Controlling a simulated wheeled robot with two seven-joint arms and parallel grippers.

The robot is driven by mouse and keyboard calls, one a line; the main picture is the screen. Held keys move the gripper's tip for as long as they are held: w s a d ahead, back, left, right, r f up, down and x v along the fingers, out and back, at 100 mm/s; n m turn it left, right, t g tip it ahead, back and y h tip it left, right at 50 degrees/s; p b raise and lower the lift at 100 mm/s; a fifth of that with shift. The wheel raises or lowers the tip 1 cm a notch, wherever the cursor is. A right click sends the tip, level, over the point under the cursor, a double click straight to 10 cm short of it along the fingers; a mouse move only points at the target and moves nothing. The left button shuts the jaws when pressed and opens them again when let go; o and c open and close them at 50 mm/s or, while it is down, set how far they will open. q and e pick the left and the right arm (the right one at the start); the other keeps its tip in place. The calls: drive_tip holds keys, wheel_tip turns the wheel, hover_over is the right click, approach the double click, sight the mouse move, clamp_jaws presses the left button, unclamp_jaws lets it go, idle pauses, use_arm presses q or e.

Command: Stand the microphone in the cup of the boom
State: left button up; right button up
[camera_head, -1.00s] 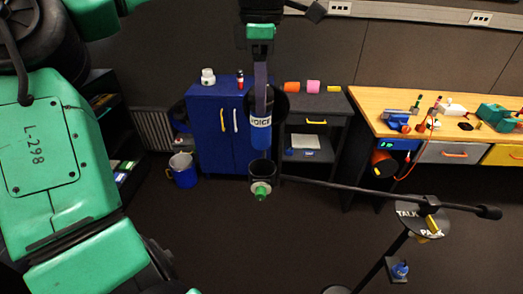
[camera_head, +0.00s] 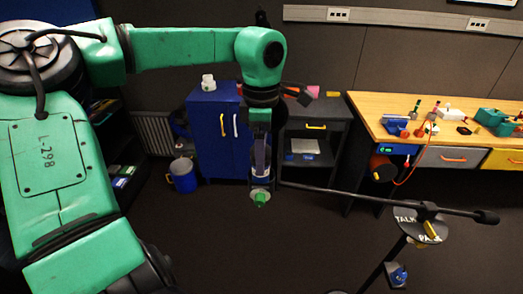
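The microphone (camera_head: 268,150) is upright, its dark head showing around the finger of my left gripper (camera_head: 261,170). The gripper points straight down and looks shut on it, with the far finger hidden. The microphone's lower body is no longer visible below the gripper; it appears to be down inside the dark cup (camera_head: 261,186), whose inside I cannot see. The cup is at the left end of the boom (camera_head: 350,193), with a green knob (camera_head: 260,199) on its front. My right gripper is not in view.
The boom runs right to its stand near a round plate with lettering (camera_head: 405,214). A blue cabinet (camera_head: 208,150), a dark drawer unit (camera_head: 325,142) and a wooden workbench (camera_head: 385,105) stand behind. The floor around the cup is clear.

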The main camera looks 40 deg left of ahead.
use_arm(q)
drive_tip(key=shift+a, duration=0.1)
drive_tip(key=shift+r, duration=0.2)
wheel_tip(320, 180, up, 12)
drive_tip(key=b, duration=0.1)
drive_tip(key=shift+f, duration=0.1)
idle(0.5)
